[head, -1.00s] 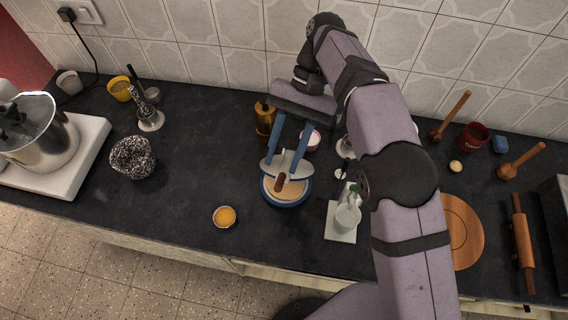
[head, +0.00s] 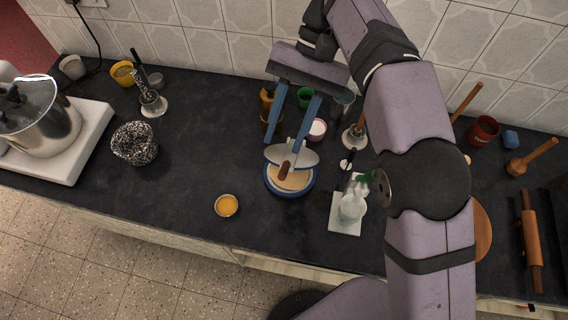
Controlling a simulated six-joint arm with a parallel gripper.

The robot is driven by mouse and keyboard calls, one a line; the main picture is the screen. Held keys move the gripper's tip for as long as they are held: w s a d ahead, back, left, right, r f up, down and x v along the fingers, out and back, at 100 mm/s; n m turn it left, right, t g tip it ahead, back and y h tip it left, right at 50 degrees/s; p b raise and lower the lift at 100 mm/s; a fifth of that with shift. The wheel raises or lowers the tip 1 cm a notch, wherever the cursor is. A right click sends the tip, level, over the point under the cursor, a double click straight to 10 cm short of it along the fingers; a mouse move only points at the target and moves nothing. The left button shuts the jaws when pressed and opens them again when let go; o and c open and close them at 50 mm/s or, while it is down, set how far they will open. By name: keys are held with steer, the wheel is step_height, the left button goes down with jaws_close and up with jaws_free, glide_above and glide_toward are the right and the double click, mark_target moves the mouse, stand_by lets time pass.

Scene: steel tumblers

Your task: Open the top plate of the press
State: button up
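The press has a round base with a blue rim (head: 290,193) and a tan surface inside it. Its silver top plate (head: 304,158), with a brown handle (head: 285,171), lies over the back part of the base. The front of the tan surface shows past the plate; how far the plate is tilted I cannot tell. My gripper (head: 284,143) reaches down from behind, its two blue fingers apart with a clear gap. The fingertips are at or just above the back of the plate; contact cannot be told. Nothing shows held between them.
An orange-filled bowl (head: 226,206) sits front left.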

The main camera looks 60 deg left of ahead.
steer(key=d+f, duration=0.2)
steer(key=t, duration=0.1)
glide_above(284, 171)
steer(key=w+d, duration=0.1)
step_height(284, 171, down, 4)
steer(key=shift+m+t+y, duration=0.3)
steer(key=shift+t+y, duration=0.1)
steer(key=shift+y, duration=0.4)
steer(key=shift+s+a+f+p, duration=0.15)
steer(key=shift+s+f+p, duration=0.1)
steer(key=shift+f, duration=1.2)
steer(key=shift+s+a+f+p, duration=0.2)
steer(key=shift+f+p, duration=0.1)
steer(key=shift+f, duration=1.1)
steer(key=shift+s+a+f+p, duration=0.15)
steer(key=shift+f+p, duration=0.1)
steer(key=shift+f, duration=1.2)
jaws_close()
